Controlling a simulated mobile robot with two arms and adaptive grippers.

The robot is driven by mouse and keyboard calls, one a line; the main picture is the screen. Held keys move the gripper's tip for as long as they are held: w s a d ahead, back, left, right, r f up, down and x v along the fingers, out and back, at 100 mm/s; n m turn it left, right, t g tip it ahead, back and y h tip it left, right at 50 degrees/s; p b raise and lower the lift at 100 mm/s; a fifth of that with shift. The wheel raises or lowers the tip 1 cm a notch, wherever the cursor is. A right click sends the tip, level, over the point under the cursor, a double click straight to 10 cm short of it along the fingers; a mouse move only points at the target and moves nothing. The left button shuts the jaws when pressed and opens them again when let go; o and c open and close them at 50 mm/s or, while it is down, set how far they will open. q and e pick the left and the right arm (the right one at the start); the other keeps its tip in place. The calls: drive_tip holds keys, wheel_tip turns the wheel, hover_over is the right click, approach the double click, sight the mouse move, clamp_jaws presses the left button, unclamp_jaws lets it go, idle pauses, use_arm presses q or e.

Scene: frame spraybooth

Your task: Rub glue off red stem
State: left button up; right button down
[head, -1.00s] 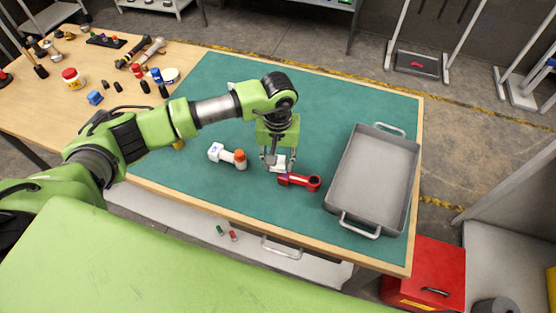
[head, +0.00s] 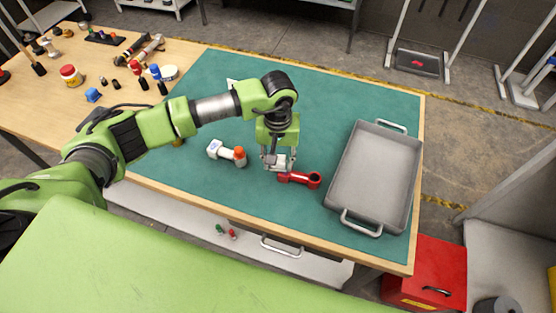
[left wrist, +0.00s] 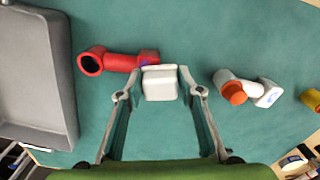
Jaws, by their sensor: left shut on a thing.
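The red stem (head: 301,180), a red tube with a ring-shaped open end, lies on the green mat. A small purple-blue patch shows on its other end in the left wrist view (left wrist: 146,62), right beside the white block. My left gripper (head: 277,163) points down at that end of the stem. It is shut on a white block (left wrist: 160,84), which sits between the fingertips and touches or nearly touches the stem; I cannot tell which. The block hides part of the stem's end. My right gripper is not in view.
A grey metal tray (head: 374,180) with handles stands right of the stem. A white stem with an orange end (head: 228,153) lies to the left. Jars and tools lie on the wooden table part (head: 60,115) at far left. The green mat (head: 335,100) behind is clear.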

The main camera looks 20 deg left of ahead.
sight(291, 174)
use_arm(q)
drive_tip(key=shift+f+b, duration=0.4)
drive_tip(key=shift+f, duration=0.05)
drive_tip(key=shift+d, duration=0.15)
drive_tip(key=shift+d+r+b, duration=0.1)
drive_tip(key=shift+d+b, duration=1.05)
drive_tip(key=shift+d, duration=0.7)
drive_tip(key=shift+f+b, duration=0.2)
drive_tip(key=shift+b, duration=0.3)
drive_tip(key=shift+a+f+b, duration=0.15)
drive_tip(key=shift+a+b, duration=0.55)
drive_tip(key=shift+a, duration=0.85)
drive_tip(key=shift+s+a, duration=0.15)
drive_tip(key=shift+a, duration=0.3)
drive_tip(key=shift+c, duration=0.4)
